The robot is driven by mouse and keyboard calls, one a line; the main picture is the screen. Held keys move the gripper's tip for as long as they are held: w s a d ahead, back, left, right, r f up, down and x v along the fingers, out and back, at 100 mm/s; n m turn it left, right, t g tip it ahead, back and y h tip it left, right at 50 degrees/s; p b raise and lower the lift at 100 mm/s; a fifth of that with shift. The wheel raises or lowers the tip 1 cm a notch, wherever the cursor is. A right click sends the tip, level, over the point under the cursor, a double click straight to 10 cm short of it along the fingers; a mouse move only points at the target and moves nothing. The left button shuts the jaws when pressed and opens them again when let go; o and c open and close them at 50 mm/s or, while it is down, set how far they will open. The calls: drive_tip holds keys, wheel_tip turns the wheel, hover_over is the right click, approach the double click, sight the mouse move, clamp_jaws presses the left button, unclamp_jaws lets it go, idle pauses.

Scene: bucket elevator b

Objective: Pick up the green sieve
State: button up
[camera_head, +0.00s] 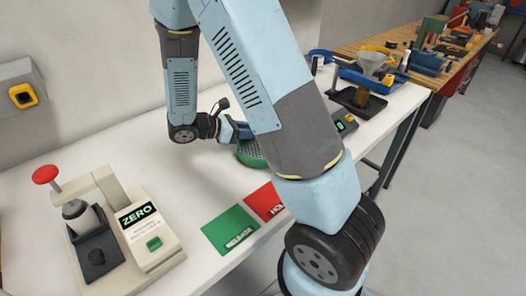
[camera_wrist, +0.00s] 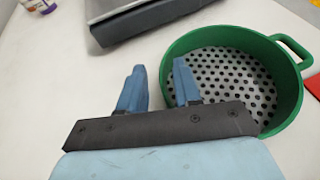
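The green sieve (camera_wrist: 292,105) is a round pan with a perforated grey bottom and a loop handle at its upper right in the wrist view. In the head view the sieve (camera_head: 250,153) stands on the white table, partly hidden behind my arm. My gripper (camera_wrist: 158,70) is open, with its two blue fingers apart. In the wrist view the left finger is outside the sieve and the right finger overlaps its inside, with the left rim between them. I cannot tell whether either finger touches the rim. In the head view my gripper (camera_head: 238,130) is at the sieve's far left side.
A grey device (camera_wrist: 150,18) lies just beyond the fingers in the wrist view. Green (camera_head: 230,229) and red (camera_head: 263,201) mats lie nearer on the table. A ZERO tester (camera_head: 145,232) stands at the left front. A funnel (camera_head: 371,62) and trays stand at the back right.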

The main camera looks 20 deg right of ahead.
clamp_jaws()
idle(0.5)
